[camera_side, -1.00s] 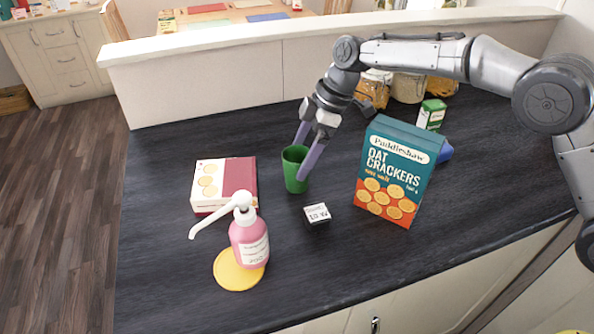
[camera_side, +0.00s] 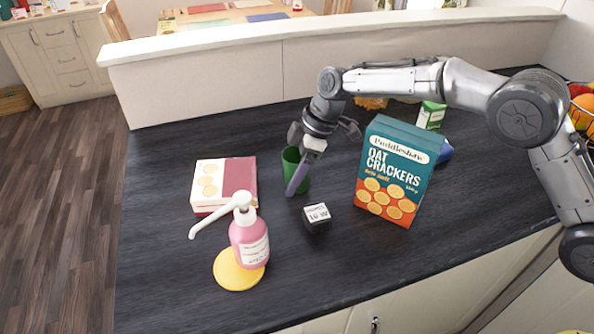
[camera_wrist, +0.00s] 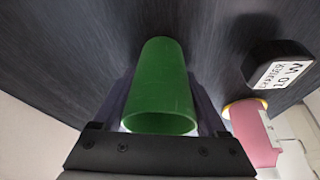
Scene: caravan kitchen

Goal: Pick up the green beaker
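The green beaker (camera_side: 292,160) stands upright on the dark counter, partly hidden behind my gripper in the side view. My gripper (camera_side: 291,188) is lowered over it, with one finger showing in front of the beaker and the other hidden. In the wrist view the beaker (camera_wrist: 160,85) lies between the two fingers (camera_wrist: 162,92), one along each side, its rim towards the gripper's palm. The fingers look open around it; whether either one touches it is hard to see.
A small black box (camera_side: 316,217) with a white label stands close by, front right. The cracker box (camera_side: 393,172) is further right. A pink pump bottle (camera_side: 250,243), a yellow disc (camera_side: 232,273) and a red-and-white box (camera_side: 224,185) are to the left. A low wall (camera_side: 200,80) runs behind.

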